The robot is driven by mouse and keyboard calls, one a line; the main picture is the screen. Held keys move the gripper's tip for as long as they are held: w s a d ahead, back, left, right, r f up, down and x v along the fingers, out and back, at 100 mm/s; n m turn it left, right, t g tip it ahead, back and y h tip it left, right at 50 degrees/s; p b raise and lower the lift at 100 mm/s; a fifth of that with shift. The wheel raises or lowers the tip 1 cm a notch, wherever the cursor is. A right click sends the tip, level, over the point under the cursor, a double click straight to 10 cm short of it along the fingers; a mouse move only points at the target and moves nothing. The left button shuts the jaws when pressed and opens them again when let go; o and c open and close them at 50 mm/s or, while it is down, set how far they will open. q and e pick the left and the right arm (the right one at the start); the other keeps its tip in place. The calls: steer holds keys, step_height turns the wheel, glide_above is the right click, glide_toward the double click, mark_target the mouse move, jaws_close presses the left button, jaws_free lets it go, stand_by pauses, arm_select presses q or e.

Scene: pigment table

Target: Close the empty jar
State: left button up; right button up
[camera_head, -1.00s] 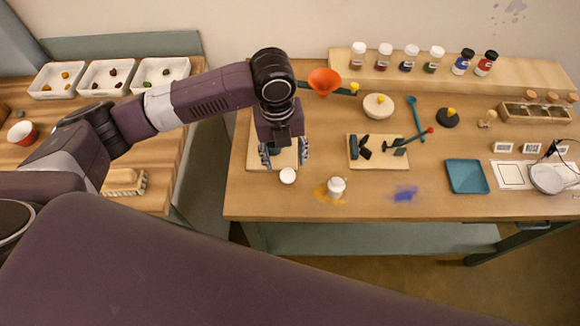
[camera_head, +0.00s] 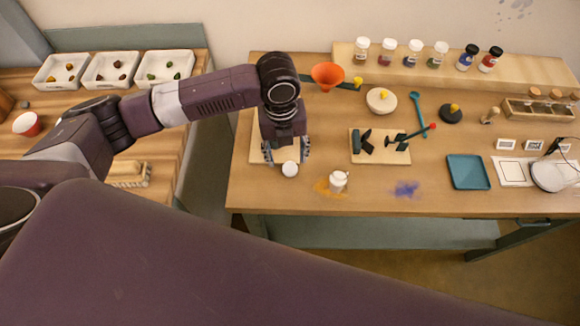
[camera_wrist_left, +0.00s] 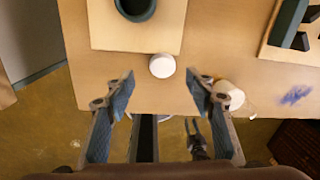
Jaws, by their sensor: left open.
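A small white jar (camera_head: 338,181) stands near the table's front edge, on an orange powder stain. In the left wrist view the disc (camera_wrist_left: 162,66) appears between and just beyond the fingertips. My left gripper (camera_head: 287,154) is open and empty, pointing down above the table close to the disc. My right gripper is not in view.
A wooden rack with black pieces (camera_head: 379,146) stands right of the gripper. A dark bowl (camera_wrist_left: 135,6) sits on the board (camera_wrist_left: 110,30). An orange funnel (camera_head: 327,75) is behind. A blue tray (camera_head: 468,172) lies to the right. Capped jars (camera_head: 414,52) line the back shelf.

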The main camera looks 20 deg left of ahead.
mark_target(290, 170)
arm_select(q)
steer(key=shift+d+f, duration=0.1)
steer(key=shift+f, duration=0.2)
steer(key=f, duration=0.1)
steer(key=f+p, duration=0.2)
steer(key=shift+d+f, duration=0.3)
steer(key=shift+f, duration=0.5)
steer(key=c, duration=0.9)
steer(key=shift+o, duration=0.2)
steer(key=shift+r, duration=0.1)
